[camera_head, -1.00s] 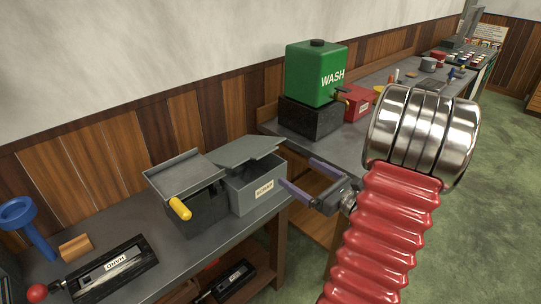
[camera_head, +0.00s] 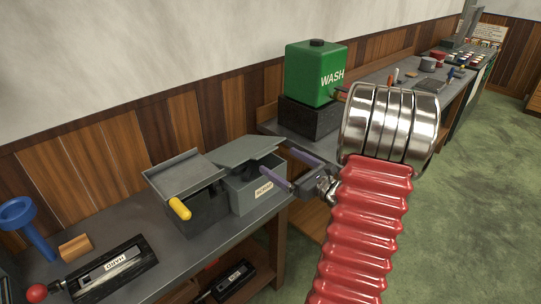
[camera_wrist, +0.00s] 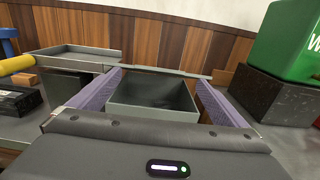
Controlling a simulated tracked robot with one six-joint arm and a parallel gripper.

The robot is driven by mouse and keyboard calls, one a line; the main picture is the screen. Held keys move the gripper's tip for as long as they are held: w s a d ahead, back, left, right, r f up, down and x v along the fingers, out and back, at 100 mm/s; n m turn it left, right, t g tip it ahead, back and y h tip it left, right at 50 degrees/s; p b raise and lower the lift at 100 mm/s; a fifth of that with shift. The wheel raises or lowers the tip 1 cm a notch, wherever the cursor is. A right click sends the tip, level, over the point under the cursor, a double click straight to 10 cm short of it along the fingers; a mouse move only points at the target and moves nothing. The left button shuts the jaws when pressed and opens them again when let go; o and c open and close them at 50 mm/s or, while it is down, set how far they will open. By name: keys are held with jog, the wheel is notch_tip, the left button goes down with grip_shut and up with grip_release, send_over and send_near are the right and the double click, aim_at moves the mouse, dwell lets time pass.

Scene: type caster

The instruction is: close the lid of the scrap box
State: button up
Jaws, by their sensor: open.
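The scrap box (camera_head: 256,194) is a grey bin with a white label, at the right end of the near bench. Its grey lid (camera_head: 250,150) is raised and tilted over the box, so the opening shows at the front. In the wrist view the box's open inside (camera_wrist: 152,97) lies between my fingers, and the lid's edge (camera_wrist: 165,72) runs across behind it. My gripper (camera_head: 283,164) is open and empty, with purple fingers at the right front of the box. I cannot tell whether a finger touches the box or lid.
A darker box (camera_head: 204,211) with a tray-like top and yellow handle (camera_head: 179,208) stands just left of the scrap box. A green WASH tank (camera_head: 315,73) on a dark block (camera_head: 307,116) stands behind right. A HARD case (camera_head: 113,266) lies at the left front.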

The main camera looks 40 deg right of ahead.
jog(key=w, duration=0.6)
jog(key=shift+w+a, duration=0.1)
jog(key=shift+c, duration=0.2)
jog(key=c, duration=1.5)
